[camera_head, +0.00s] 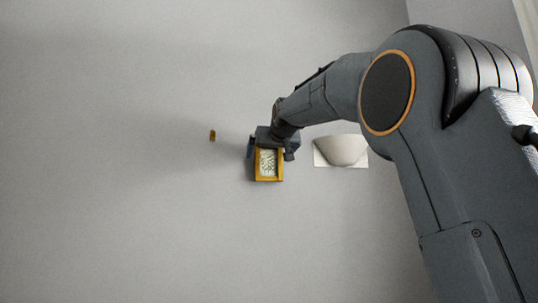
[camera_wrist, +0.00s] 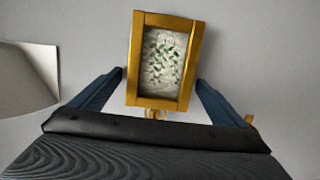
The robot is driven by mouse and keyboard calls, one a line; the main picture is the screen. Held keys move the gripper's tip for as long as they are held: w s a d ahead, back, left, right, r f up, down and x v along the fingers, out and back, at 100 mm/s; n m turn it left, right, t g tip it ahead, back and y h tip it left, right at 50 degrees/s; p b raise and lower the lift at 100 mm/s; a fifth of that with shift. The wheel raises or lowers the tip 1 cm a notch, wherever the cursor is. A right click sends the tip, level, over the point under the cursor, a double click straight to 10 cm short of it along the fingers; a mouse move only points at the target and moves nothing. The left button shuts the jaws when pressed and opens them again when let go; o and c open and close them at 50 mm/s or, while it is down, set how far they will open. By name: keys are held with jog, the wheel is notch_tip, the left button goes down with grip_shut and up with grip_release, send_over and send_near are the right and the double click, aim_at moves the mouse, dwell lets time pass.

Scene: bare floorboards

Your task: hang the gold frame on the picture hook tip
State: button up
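The gold frame (camera_head: 280,170) with a pale leafy picture hangs from my gripper (camera_head: 269,150) in front of the grey wall. The picture hook (camera_head: 212,135) is a small brass piece on the wall, left of the frame and a little higher in the head view. A small gold part of it (camera_wrist: 249,119) shows beside the right finger in the wrist view. The gap between frame and wall cannot be judged.
A white half-bowl wall lamp (camera_head: 341,150) is close to the right of my gripper; it also shows at the left edge of the wrist view (camera_wrist: 25,80). The wall between frame and hook is bare, as is the wall farther left.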

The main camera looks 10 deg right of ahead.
jog(key=b+v, duration=0.4)
jog(key=v, duration=0.4)
jog(key=shift+w, duration=0.1)
jog(key=s+f+g+b, duration=0.2)
jog(key=f+g, duration=0.2)
jog(key=f, duration=1.9)
jog(key=s+f+g+b, duration=0.2)
jog(key=s+f+g, duration=0.1)
jog(key=f, duration=2.1)
jog(key=s+f+g+b, duration=0.3)
jog(key=s+f+g, duration=0.4)
jog(key=s+f, duration=2)
notch_tip(320, 180, down, 4)
jog(key=shift+r, duration=0.1)
